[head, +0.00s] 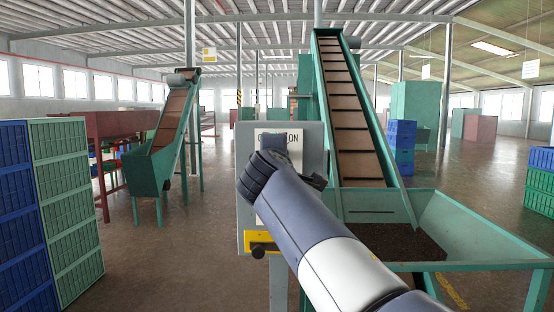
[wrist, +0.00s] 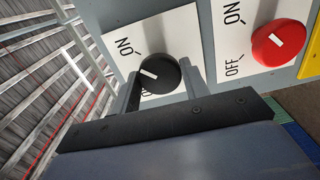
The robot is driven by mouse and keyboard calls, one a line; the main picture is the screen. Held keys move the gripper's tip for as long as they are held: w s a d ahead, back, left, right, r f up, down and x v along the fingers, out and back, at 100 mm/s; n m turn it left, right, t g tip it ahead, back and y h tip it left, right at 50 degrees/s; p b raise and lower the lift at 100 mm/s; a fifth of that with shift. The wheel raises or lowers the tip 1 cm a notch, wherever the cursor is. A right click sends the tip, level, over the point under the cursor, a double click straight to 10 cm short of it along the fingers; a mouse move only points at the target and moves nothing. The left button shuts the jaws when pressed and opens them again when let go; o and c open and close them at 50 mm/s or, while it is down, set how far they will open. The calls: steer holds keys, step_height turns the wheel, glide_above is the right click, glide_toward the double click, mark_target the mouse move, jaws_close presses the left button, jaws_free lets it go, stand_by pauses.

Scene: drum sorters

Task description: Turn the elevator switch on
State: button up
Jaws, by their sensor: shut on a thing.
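The switch panel (head: 311,150) stands upright in front of me in the head view, partly covered by my arm. In the wrist view, a round black knob (wrist: 171,75) with a white pointer line sits on a white ON/OFF plate (wrist: 122,42). My gripper (wrist: 160,82) is shut on this black knob, one finger on each side. The pointer line lies between the ON and OFF words, and OFF is partly hidden. A red knob (wrist: 283,45) on its own ON/OFF plate is beside it, apart from my fingers. In the head view my fingers and both knobs are hidden.
A yellow part (head: 262,237) is low on the panel. A green hopper (head: 470,240) with a tall inclined conveyor (head: 345,115) stands behind to the right. Another conveyor (head: 172,120) is at left. Stacked blue and green crates (head: 68,200) stand near left. Floor between is clear.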

stand_by(0.3)
steer(key=o, duration=1)
steer(key=shift+c, duration=0.2)
steer(key=s+b, duration=0.1)
steer(key=s, duration=0.9)
steer(key=shift+s+a+b, duration=0.15)
steer(key=shift+s+b, duration=0.25)
steer(key=w+p, duration=0.2)
steer(key=w, duration=0.9)
